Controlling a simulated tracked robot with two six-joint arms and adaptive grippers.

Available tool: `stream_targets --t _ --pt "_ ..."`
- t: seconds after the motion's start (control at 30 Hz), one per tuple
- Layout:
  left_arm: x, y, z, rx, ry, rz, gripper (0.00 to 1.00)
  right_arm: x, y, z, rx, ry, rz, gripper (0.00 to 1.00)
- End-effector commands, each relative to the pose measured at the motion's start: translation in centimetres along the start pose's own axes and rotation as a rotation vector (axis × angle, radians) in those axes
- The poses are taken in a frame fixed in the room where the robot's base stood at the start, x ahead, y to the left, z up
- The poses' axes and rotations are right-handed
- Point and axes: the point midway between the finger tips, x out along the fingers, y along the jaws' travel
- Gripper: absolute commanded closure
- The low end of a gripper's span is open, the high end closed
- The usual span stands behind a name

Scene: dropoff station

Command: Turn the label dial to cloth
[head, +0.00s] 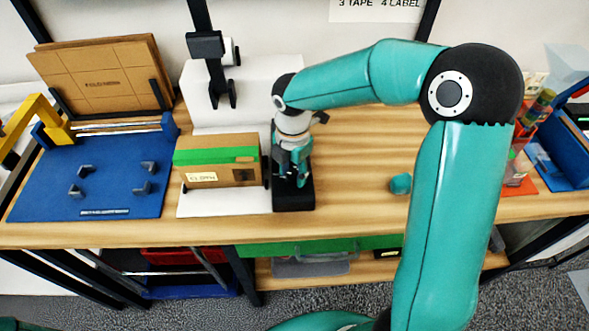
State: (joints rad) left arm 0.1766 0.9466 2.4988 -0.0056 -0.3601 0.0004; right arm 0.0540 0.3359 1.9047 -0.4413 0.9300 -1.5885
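My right arm reaches in from the lower right and bends over the table. Its gripper (293,178) points down at a black upright unit (294,200) at the middle of the table, just right of the cardboard box. The gripper covers most of this unit's upper part. I cannot make out the label dial; it may be behind the gripper. The fingers are small and overlap the dark unit, so I cannot tell whether they are open, shut or touching it. My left gripper is not in view.
A taped box (217,163) with a label stands on a white plate (222,205) left of the gripper. A blue mat (105,190) and flat cardboard (105,75) are at the left. A small teal object (400,184) lies right on the bare tabletop (355,150).

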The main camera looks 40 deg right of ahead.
Motion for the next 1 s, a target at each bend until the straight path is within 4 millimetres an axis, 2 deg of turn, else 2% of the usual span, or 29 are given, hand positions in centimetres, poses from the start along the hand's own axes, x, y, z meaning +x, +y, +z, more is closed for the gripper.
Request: stream_targets --t 0.03,0.2,0.23,0.63,1.0 --pt "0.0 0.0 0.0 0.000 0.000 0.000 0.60 0.0 0.0 0.0 0.000 0.000 0.000 0.70" --pt "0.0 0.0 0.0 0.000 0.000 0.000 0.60 0.0 0.0 0.0 -0.001 0.000 -0.002 0.98" --pt "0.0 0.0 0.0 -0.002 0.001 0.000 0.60 0.0 -0.2 0.6 0.004 0.000 -0.002 1.00" --pt "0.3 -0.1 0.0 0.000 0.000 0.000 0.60 0.1 -0.1 -0.1 0.070 0.001 -0.006 1.00" --pt "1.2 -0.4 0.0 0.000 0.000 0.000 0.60 0.3 -0.1 -0.3 0.345 0.003 -0.009 1.00"
